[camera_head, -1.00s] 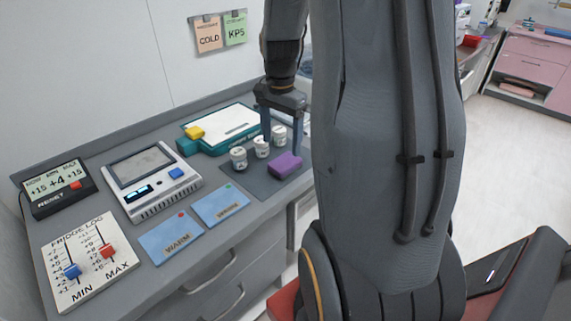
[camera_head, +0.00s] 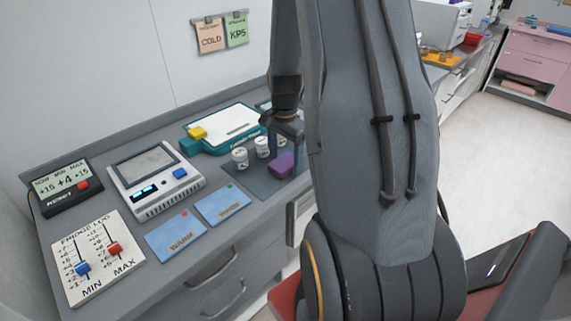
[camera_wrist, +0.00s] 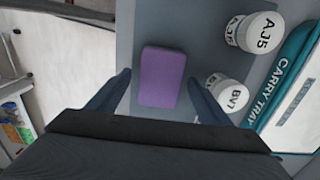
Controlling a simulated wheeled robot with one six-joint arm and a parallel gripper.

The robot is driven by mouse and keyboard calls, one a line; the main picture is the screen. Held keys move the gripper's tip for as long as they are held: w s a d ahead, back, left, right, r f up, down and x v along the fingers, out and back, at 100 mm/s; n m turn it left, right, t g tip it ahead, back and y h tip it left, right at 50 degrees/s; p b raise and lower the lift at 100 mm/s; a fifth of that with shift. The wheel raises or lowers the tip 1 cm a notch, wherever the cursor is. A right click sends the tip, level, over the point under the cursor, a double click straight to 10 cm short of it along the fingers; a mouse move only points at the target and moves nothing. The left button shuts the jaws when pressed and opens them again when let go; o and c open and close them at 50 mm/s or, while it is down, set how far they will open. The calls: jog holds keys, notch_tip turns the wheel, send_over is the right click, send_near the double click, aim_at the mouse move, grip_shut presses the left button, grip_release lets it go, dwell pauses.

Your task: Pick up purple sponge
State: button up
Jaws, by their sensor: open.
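The purple sponge (camera_head: 281,165) lies on a dark grey mat (camera_head: 252,180) near the front edge of the counter. In the wrist view the sponge (camera_wrist: 161,77) lies between the two finger lines, slightly ahead of the tips. My gripper (camera_wrist: 160,80) is open and empty, with one finger on each side of the sponge and a gap on both sides. In the head view my gripper (camera_head: 284,150) points down over the sponge and partly hides it.
White labelled jars (camera_head: 240,157) stand close beside the sponge; one (camera_wrist: 226,90) is near my right finger in the wrist view. A teal carry tray (camera_head: 222,148) lies behind. Blue cards (camera_head: 175,236) and a control device (camera_head: 155,180) are to the left.

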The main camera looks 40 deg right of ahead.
aim_at(285, 162)
jog(key=c, duration=1.2)
jog(key=shift+r, duration=0.15)
notch_tip(285, 162, up, 10)
jog(key=b, duration=0.2)
jog(key=shift+b, duration=0.4)
jog(key=o, duration=0.6)
jog(key=shift+c, duration=0.2)
jog(key=c, duration=0.4)
